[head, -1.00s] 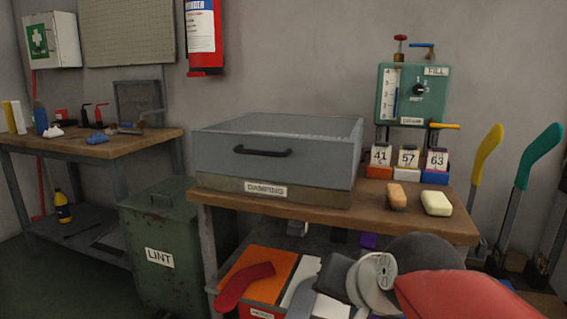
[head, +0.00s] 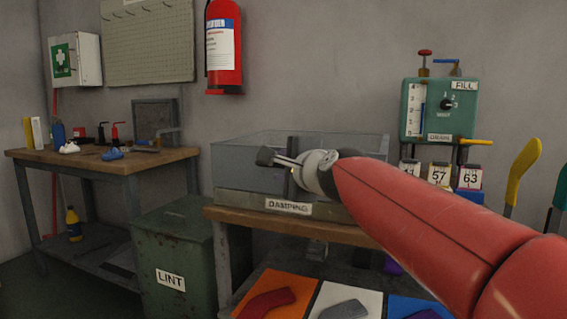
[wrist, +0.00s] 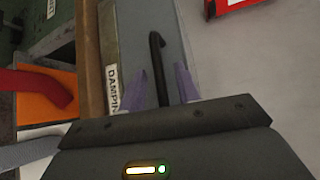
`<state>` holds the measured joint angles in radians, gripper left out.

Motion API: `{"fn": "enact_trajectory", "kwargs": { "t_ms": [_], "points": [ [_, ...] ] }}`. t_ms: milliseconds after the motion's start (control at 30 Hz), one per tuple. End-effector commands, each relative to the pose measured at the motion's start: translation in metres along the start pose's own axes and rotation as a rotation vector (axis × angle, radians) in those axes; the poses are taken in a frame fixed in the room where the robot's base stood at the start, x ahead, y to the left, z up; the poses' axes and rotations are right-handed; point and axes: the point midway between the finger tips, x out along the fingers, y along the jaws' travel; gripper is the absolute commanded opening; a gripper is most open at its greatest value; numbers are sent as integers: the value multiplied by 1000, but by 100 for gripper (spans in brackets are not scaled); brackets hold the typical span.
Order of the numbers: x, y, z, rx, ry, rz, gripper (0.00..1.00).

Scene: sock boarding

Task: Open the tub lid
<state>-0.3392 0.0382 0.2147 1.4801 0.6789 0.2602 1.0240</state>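The grey tub lid (head: 232,165) is a wide box-shaped cover lying down on the tan tub base (head: 235,199), which carries a "DAMPING" label. It looks closed. My gripper (head: 290,160) is in front of the lid in the head view and hides its handle there. In the wrist view the black bar handle (wrist: 156,60) runs between the two purple fingers of my gripper (wrist: 158,78), which are apart. I cannot tell how far the fingers reach past the handle, and no contact shows.
The tub stands on a wooden bench (head: 222,214). A green lint bin (head: 205,245) is at its left, with another bench (head: 165,157) beyond. A green fill panel (head: 425,110) and numbered boxes stand right.

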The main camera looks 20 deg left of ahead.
Motion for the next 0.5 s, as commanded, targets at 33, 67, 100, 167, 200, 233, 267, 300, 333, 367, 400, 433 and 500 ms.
{"fn": "enact_trajectory", "kwargs": {
  "t_ms": [33,67,100,167,200,233,267,300,333,367,400,433,500],
  "points": [
    [5,-1,0,0,-1,0,32],
    [7,-1,0,0,0,0,32],
    [9,0,0,-1,0,0,32],
    [11,0,0,-1,0,0,32],
    [12,0,0,-1,0,0,32],
    [12,0,0,-1,0,-1,32],
    [12,0,0,-1,0,-1,32],
    [12,0,0,-1,1,-1,32],
    [12,0,0,-2,1,-1,32],
    [11,0,0,-2,1,-1,32],
    [11,0,0,-2,1,0,32],
    [11,0,0,-2,1,0,28],
    [11,0,0,-2,1,0,19]
  ]
}}
